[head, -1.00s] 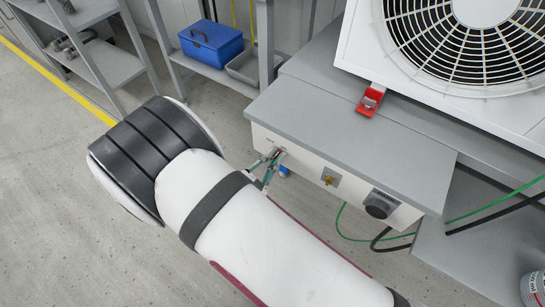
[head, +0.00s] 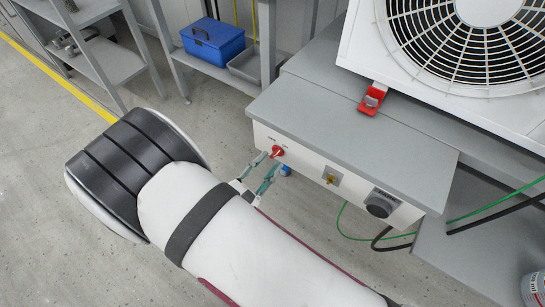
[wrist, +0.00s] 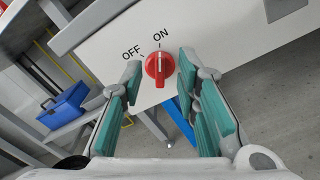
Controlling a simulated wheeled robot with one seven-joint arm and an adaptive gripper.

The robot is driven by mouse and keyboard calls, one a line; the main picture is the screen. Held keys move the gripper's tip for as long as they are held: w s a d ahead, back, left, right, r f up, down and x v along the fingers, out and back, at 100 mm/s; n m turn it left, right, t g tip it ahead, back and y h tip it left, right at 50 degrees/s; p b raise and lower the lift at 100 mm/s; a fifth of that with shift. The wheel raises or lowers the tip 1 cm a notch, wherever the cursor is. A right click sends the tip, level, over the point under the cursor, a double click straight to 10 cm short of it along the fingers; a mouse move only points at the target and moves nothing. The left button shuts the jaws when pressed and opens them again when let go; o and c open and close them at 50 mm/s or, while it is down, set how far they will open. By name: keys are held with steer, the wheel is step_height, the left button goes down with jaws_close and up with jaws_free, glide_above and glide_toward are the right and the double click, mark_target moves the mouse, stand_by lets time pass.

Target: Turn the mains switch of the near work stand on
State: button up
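The red mains switch (head: 277,152) is a rotary knob at the left end of the near work stand's white front panel (head: 310,172). In the wrist view the knob (wrist: 159,66) has its grip bar upright in the picture, lined up with the ON label; OFF is to its upper left. My gripper (head: 268,164) is in front of the knob, a little away from the panel. Its teal-padded fingers are spread with a wide gap, one to each side of the knob in the wrist view, and hold nothing.
A brass fitting (head: 329,180) and a black round knob (head: 379,204) sit farther right on the panel. A white fan unit (head: 360,45) and a red clamp (head: 372,98) are on top. A blue box (head: 212,40) is on a shelf behind.

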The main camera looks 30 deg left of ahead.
steer(key=shift+s+a, duration=0.1)
steer(key=shift+s, duration=1.9)
